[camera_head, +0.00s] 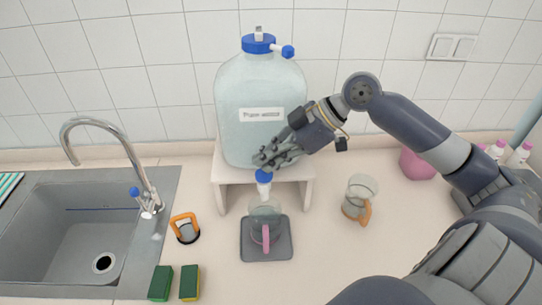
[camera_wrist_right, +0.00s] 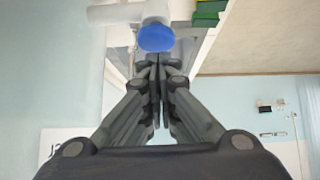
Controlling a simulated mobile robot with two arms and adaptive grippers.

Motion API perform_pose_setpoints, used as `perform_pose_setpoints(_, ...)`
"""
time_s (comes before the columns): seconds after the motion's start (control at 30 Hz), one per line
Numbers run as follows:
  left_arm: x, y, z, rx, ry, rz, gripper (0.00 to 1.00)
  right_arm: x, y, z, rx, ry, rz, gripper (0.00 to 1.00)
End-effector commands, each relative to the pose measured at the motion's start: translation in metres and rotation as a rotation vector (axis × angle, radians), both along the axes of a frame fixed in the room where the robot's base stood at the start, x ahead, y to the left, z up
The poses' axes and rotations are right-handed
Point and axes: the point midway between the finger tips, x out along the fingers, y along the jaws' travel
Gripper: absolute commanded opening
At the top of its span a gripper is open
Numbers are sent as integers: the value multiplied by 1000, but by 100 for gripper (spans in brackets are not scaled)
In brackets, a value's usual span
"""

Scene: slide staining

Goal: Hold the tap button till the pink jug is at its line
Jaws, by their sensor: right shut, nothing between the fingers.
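The jug with the pink handle (camera_head: 266,239) stands upright on a dark grey mat (camera_head: 281,252), under the tap of the big water bottle (camera_head: 232,93). The jug is clear; its line and water level are too small to make out. The blue tap button (camera_head: 263,176) sits low on the bottle's front and also shows in the right wrist view (camera_wrist_right: 156,37). My right gripper (camera_head: 265,159) is shut and empty, its fingertips (camera_wrist_right: 157,66) right by the button. I cannot tell whether they touch it. My left gripper is not in view.
A white stand (camera_head: 219,191) carries the bottle. A second jug with an orange handle (camera_head: 358,197) stands to the right, a pink container (camera_head: 415,164) beyond. Left are an orange-handled item (camera_head: 185,228), two sponges (camera_head: 189,283) and the sink (camera_head: 75,235) with its faucet.

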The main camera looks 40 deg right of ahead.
Motion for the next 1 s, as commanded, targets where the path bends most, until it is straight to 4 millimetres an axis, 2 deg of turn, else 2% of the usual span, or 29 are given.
perform_pose_setpoints(0.03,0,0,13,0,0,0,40,1,2,14,1,-5,-1,0)
perform_pose_setpoints(0.1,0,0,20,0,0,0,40,2,3,21,2,-8,-3,0)
perform_pose_setpoints(0.13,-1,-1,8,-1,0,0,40,0,-2,15,1,-9,-6,0)
perform_pose_setpoints(0.17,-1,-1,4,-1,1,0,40,-1,-4,17,1,-9,-6,0)
perform_pose_setpoints(0.5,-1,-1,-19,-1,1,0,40,-20,-34,53,3,-15,-7,0)
perform_pose_setpoints(0.8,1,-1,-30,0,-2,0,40,-34,-55,80,3,-14,-5,0)
perform_pose_setpoints(1.0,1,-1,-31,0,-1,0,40,-37,-58,85,4,-11,-5,0)
